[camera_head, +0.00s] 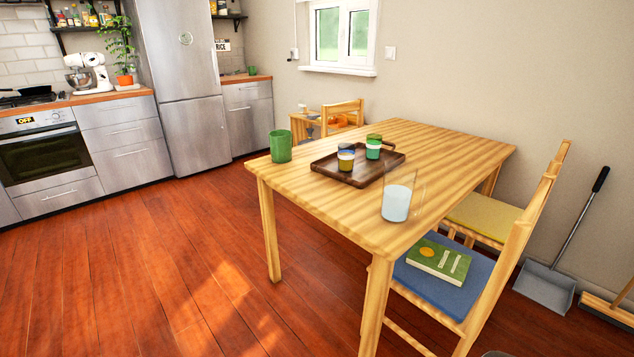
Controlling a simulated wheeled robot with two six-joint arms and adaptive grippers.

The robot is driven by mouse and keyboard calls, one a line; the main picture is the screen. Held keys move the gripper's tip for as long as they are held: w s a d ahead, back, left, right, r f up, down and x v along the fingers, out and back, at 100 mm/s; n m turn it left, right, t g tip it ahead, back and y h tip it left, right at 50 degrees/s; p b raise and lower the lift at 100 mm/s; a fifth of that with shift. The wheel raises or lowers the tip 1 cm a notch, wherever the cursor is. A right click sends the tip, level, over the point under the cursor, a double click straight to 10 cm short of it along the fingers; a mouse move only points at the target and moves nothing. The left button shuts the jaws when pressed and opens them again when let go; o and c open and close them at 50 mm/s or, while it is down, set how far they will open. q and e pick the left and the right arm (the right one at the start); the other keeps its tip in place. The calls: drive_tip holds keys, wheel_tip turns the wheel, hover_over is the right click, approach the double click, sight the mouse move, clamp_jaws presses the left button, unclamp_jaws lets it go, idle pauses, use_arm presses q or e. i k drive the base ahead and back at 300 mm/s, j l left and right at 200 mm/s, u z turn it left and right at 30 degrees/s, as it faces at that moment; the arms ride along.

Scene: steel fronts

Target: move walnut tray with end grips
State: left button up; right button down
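The walnut tray (330,165) is dark brown with raised end grips and lies flat on the wooden table (440,150). Two cups stand on it: a blue, white and yellow striped cup (346,157) and a green, white and blue striped cup (373,147). A green cup (281,147) stands on the table to the left of the tray, apart from it. Neither of my grippers shows in the head view.
A chair with a blue seat (440,287) holding a green book (439,260) and a chair with a yellow seat (483,217) stand at the table's right side. A dustpan (546,286) stands by the wall. The red wooden floor (150,270) left of the table is clear.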

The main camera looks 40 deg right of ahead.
sight(366, 172)
drive_tip(key=i+j, duration=0.2)
drive_tip(key=i, duration=0.25)
drive_tip(key=i+j, duration=0.2)
drive_tip(key=i, duration=0.3)
drive_tip(key=i+j, duration=0.2)
drive_tip(key=i, duration=0.25)
